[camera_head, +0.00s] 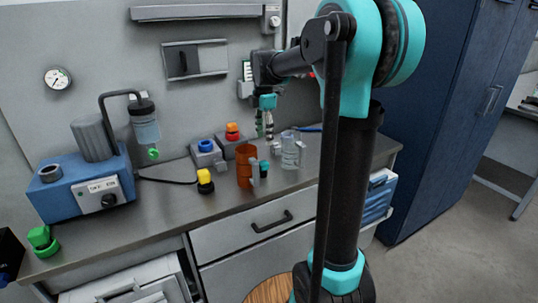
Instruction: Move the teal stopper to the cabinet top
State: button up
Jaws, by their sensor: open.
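The teal stopper (264,165) is small, with a dark lower part. It stands on the grey worktop just right of an orange-brown cylinder (245,165). My gripper (266,135) points down above and behind the stopper in the picture, with its fingers apart and nothing seen between them. It looks apart from the stopper, though the depth between them is hard to judge. The worktop (165,215) tops a cabinet with white drawers. A tall dark blue cabinet (440,130) stands at the right; its top is out of view.
A clear glass jar (291,150) stands close right of the stopper. Grey blocks with a blue cap (205,146) and an orange cap (232,131) are behind left. A yellow-topped stopper (205,181) and a blue machine (75,190) are farther left. The front middle worktop is clear.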

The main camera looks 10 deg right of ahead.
jog(key=s+d+f+m+t, duration=0.2)
jog(key=s+f+m, duration=0.8)
jog(key=s, duration=0.2)
jog(key=s+d+f+m+t, duration=0.2)
jog(key=s+f+m, duration=0.8)
jog(key=s+m, duration=0.1)
jog(key=shift+s+d, duration=0.25)
jog(key=shift+s, duration=0.6)
jog(key=shift+c, duration=0.2)
